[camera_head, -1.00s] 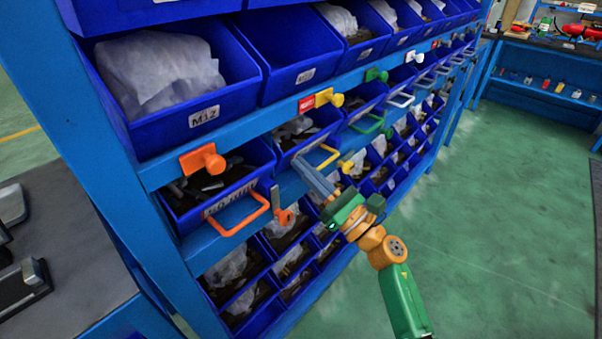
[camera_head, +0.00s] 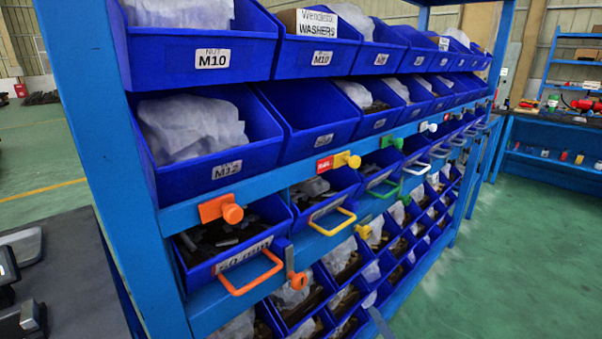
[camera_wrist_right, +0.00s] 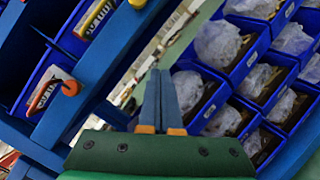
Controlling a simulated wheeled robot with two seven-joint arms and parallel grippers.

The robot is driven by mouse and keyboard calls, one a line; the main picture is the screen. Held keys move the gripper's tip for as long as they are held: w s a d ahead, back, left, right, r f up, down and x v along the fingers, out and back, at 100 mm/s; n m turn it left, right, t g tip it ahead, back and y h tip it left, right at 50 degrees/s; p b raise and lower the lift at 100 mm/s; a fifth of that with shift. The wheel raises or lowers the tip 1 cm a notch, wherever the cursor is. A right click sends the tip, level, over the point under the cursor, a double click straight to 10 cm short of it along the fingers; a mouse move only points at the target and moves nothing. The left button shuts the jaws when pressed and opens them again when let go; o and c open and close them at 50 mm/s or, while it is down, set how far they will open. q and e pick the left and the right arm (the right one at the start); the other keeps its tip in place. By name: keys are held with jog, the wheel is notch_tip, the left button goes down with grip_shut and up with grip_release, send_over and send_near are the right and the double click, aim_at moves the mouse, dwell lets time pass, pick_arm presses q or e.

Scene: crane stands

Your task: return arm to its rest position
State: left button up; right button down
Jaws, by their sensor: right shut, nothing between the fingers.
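My right gripper (camera_wrist_right: 158,78) is shut and empty in the right wrist view, its two grey-blue fingers lying together above the green palm. In the head view only the fingers of the right gripper (camera_head: 379,322) show at the bottom edge, in front of the lower bins. They look apart from the handles and knobs, though the exact gap cannot be told. The rest of the right arm is out of the head view. My left gripper is in neither view.
A blue rack (camera_head: 185,215) of bins fills the left and middle. An orange handle (camera_head: 250,272), a yellow handle (camera_head: 333,221) and an orange knob (camera_head: 232,213) stick out from it. Green floor (camera_head: 510,265) is open at right. A blue workbench (camera_head: 545,170) stands behind.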

jog(key=s+d+f+m+g+h, duration=0.1)
jog(key=s+f+m+g+h, duration=0.25)
jog(key=s+f+m, duration=0.65)
jog(key=s+d+f+m+g+h, duration=0.15)
jog(key=f+m+g, duration=0.3)
jog(key=f, duration=1.15)
jog(key=s+f+m+g+h, duration=0.1)
jog(key=s+f+m+g, duration=0.3)
jog(key=s+f+m, duration=0.5)
jog(key=s+a+f+m+g, duration=0.1)
jog(key=s+f+g, duration=0.15)
jog(key=s, duration=0.65)
jog(key=s+f+m+g, duration=0.1)
jog(key=s+g, duration=0.2)
jog(key=s, duration=0.6)
notch_tip(320, 180, up, 14)
jog(key=p, duration=1.4)
jog(key=shift+a+m, duration=0.15)
jog(key=shift+m, duration=0.2)
jog(key=shift+f, duration=0.1)
